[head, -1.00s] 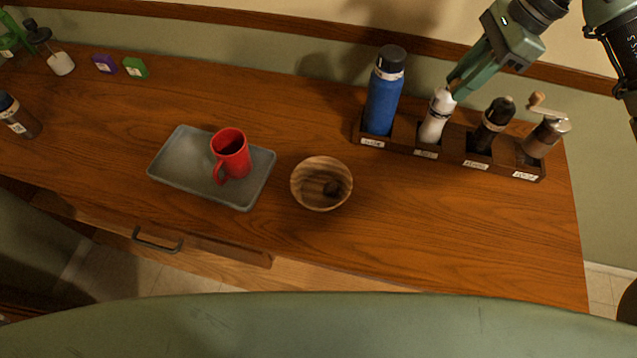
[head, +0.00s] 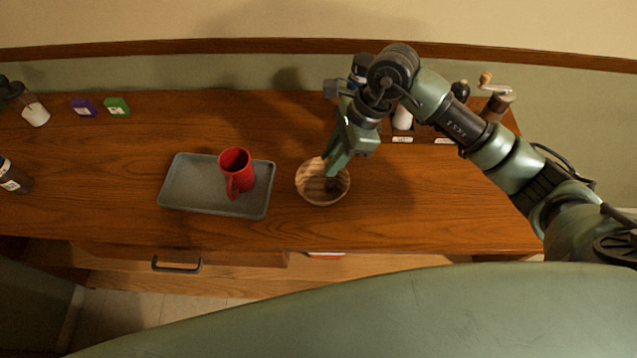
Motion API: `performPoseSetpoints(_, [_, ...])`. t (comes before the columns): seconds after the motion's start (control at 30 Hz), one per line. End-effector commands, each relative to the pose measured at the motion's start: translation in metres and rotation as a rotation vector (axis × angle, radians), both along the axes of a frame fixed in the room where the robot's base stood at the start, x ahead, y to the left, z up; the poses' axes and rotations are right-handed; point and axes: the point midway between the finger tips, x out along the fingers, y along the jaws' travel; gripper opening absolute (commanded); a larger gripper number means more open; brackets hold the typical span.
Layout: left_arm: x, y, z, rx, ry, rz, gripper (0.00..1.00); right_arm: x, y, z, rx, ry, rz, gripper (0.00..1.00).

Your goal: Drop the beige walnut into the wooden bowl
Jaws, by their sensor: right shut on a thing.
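The wooden bowl (head: 308,196) stands on the counter right of the grey tray, with a small dark lump (head: 334,187) inside. My right gripper (head: 333,171) points down over the bowl, its fingertips above the bowl's interior. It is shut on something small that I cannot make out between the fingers. I cannot pick out a beige walnut in the head view. The gripper covers the far right part of the bowl. My left gripper is not in view.
Behind my right arm is a rack with a white bottle (head: 403,119) and a grinder (head: 497,105), partly hidden. Bare counter lies between the bowl and the front edge.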

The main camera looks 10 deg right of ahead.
Motion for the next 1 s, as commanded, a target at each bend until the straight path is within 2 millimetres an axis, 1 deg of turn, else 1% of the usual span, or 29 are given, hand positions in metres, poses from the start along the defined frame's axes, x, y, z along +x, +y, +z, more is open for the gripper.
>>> performPoseSetpoints(0.03, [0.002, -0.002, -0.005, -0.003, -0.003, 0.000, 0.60, 0.000, 0.000, -0.008, 0.000, 0.003, -0.001, 0.00])
performPoseSetpoints(0.33, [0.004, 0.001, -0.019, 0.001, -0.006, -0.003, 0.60, 0.000, 0.000, -0.042, 0.000, 0.002, 0.000, 0.00])
performPoseSetpoints(0.47, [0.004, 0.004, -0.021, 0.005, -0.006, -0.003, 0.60, 0.000, 0.000, -0.048, 0.000, 0.002, 0.000, 0.00])
performPoseSetpoints(0.7, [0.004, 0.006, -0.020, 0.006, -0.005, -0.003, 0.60, 0.000, 0.000, -0.048, -0.001, 0.001, 0.000, 0.00])
performPoseSetpoints(0.73, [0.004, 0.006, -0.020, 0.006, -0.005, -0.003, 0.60, 0.000, 0.000, -0.048, -0.001, 0.001, 0.000, 0.34])
performPoseSetpoints(0.8, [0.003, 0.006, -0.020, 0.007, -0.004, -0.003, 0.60, 0.000, 0.000, -0.048, 0.000, 0.001, 0.000, 0.51])
performPoseSetpoints(1.0, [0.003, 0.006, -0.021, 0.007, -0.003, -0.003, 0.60, 0.000, 0.000, -0.048, -0.001, 0.001, 0.000, 0.51])
